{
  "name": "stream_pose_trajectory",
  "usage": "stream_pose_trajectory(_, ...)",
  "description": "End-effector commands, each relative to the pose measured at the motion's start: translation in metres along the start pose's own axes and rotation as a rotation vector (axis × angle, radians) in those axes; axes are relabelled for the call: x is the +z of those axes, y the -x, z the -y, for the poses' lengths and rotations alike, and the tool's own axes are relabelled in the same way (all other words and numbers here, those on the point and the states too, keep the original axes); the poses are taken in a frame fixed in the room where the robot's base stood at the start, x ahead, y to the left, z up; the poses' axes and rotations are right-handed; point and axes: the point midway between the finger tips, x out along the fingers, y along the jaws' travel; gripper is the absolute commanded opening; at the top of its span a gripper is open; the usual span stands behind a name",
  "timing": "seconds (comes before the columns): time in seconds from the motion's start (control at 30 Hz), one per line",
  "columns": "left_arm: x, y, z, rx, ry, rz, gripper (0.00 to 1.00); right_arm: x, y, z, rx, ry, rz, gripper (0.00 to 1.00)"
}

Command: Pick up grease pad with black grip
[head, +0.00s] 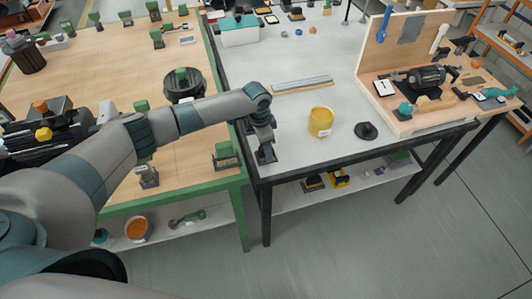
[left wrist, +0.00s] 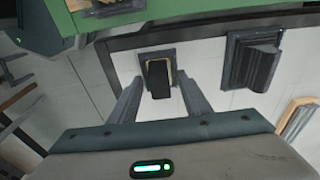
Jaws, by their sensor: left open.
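A pad with a black grip (left wrist: 160,88) and a yellowish rim on a grey base shows in the left wrist view, on the pale tabletop. My left gripper (left wrist: 158,80) is open, with one finger on each side of the grip as seen from the wrist. I cannot tell how far the fingertips are from it. In the head view my left gripper (head: 264,146) is over the near left corner of the pale table, by a dark pad (head: 267,157). The arm hides part of this area. My right gripper is not in view.
In the left wrist view, a grey block-like pad (left wrist: 252,62) lies to the right, and a wood-edged piece (left wrist: 298,117) lies beyond. The green bench (head: 245,190) adjoins on the left. A yellow container (head: 321,122) and a black round object (head: 366,131) stand to the right.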

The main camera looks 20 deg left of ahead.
Motion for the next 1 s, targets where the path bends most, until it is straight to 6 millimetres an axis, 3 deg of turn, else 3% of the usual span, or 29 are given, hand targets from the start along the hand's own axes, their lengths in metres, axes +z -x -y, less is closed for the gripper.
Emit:
stream_pose_trajectory(0.17, 0.000, 0.000, 0.000, 0.000, 0.000, 0.000, 0.44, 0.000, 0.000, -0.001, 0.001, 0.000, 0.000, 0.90)
stream_pose_trajectory(0.33, 0.000, 0.000, 0.000, 0.000, 0.001, 0.000, 0.07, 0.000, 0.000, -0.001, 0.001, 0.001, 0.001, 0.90)
stream_pose_trajectory(0.77, -0.001, 0.005, 0.001, -0.001, 0.000, -0.003, 0.07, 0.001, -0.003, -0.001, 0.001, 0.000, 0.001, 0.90)
stream_pose_trajectory(1.0, -0.004, 0.029, 0.001, -0.003, -0.001, -0.004, 0.07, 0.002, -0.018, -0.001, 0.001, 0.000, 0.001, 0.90)
